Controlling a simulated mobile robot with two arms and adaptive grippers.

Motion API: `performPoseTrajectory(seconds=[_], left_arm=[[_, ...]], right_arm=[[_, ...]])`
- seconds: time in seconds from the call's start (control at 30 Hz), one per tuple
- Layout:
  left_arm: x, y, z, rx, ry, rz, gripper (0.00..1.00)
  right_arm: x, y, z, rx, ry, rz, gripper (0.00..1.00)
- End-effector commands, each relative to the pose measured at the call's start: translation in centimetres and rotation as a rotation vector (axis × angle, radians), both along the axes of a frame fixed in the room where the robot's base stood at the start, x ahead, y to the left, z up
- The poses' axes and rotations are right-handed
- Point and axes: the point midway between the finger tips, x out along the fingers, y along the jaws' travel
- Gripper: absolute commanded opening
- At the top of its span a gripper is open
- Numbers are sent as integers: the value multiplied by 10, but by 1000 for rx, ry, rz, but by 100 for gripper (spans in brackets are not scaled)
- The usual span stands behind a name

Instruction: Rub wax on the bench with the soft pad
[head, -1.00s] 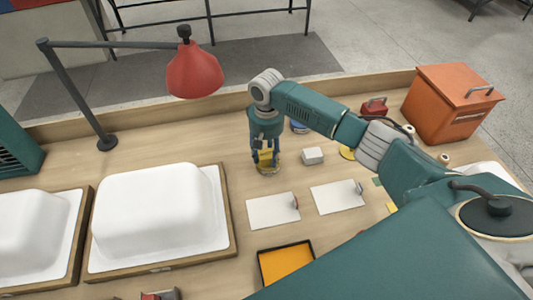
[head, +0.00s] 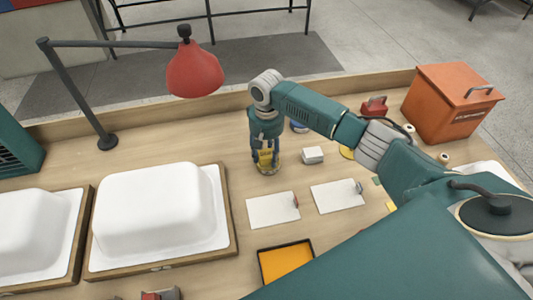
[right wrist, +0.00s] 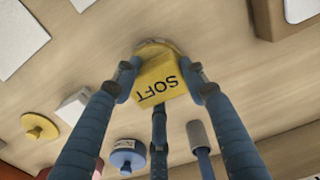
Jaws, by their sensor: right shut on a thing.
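The soft pad (right wrist: 160,82) is a yellow block marked SOFT, with a round base partly showing behind it in the right wrist view. My right gripper (right wrist: 165,85) is shut on the yellow block, with blue fingers on both sides. In the head view the pad (head: 266,157) is low over the wooden bench (head: 210,140), right of the large white shell; I cannot tell whether its base touches the wood. My right gripper (head: 266,155) points down there. My left gripper is not in view.
White shells (head: 155,205) sit on wood-framed trays at the left. Two white cards (head: 272,211), (head: 336,197) and an orange-yellow tray (head: 287,265) lie in front. A white block (head: 312,155) stands right of the pad. A red lamp (head: 195,70) overhangs; an orange box (head: 452,103) stands back right.

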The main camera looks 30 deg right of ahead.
Motion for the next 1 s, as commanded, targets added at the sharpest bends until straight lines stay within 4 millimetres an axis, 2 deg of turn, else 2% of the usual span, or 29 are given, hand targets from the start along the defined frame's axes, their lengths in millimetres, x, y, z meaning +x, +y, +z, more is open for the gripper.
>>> performPoseTrajectory(seconds=[1.0], left_arm=[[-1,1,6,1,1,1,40]], right_arm=[[-2,0,-3,-1,5,0,22]])
